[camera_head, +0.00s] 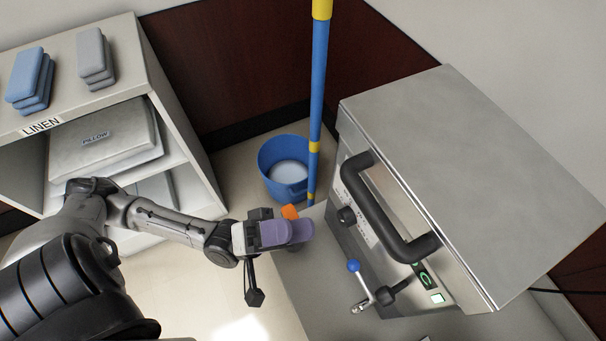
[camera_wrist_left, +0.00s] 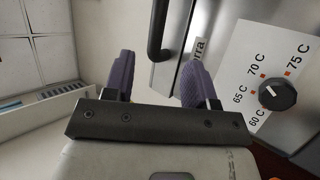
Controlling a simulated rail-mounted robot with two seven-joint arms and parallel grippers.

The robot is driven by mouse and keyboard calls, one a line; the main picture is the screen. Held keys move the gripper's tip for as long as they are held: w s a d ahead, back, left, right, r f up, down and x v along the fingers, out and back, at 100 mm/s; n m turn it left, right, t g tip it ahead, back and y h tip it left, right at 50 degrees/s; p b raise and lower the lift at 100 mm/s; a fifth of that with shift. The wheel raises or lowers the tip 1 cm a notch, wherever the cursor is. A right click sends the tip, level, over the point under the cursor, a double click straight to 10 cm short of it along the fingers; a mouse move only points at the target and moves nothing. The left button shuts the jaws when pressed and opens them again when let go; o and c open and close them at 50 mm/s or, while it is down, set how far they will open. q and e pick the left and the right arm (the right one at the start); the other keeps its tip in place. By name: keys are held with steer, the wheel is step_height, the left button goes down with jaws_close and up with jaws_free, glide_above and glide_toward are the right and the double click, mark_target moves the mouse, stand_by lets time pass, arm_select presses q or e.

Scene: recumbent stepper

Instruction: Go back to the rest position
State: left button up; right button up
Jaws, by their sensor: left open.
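My left gripper (camera_head: 292,231) has purple finger pads and is held in the air left of the grey metal cabinet (camera_head: 480,170). In the left wrist view its two purple fingers (camera_wrist_left: 158,74) stand apart with nothing between them. Beyond them are the cabinet's front, its dark handle (camera_wrist_left: 158,30) and a temperature dial (camera_wrist_left: 277,95) with marks from 60 C to 75 C. The gripper looks clear of the cabinet. My right gripper is not in view.
The cabinet front carries a black handle (camera_head: 390,215) and a blue-knobbed lever (camera_head: 354,266). A blue bucket (camera_head: 284,168) and a blue pole (camera_head: 318,90) stand behind the gripper. A linen shelf (camera_head: 178,115) is at left. A small orange thing (camera_head: 290,212) shows beside the gripper.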

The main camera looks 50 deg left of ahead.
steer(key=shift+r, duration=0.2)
arm_select(q)
steer(key=w+d+m+g+y+p, duration=0.3)
steer(key=d+m+g+y+p, duration=0.3)
steer(key=p, duration=0.7)
steer(key=s+a+f+g+y+p, duration=0.4)
steer(key=s+a+g+y+p, duration=0.3)
steer(key=s+a+y+p, duration=0.35)
step_height(320, 180, up, 37)
steer(key=w+a+y+p, duration=0.1)
steer(key=y+p, duration=0.1)
steer(key=p, duration=3.5)
steer(key=shift+r+m+g, duration=0.15)
steer(key=shift+m+g, duration=0.25)
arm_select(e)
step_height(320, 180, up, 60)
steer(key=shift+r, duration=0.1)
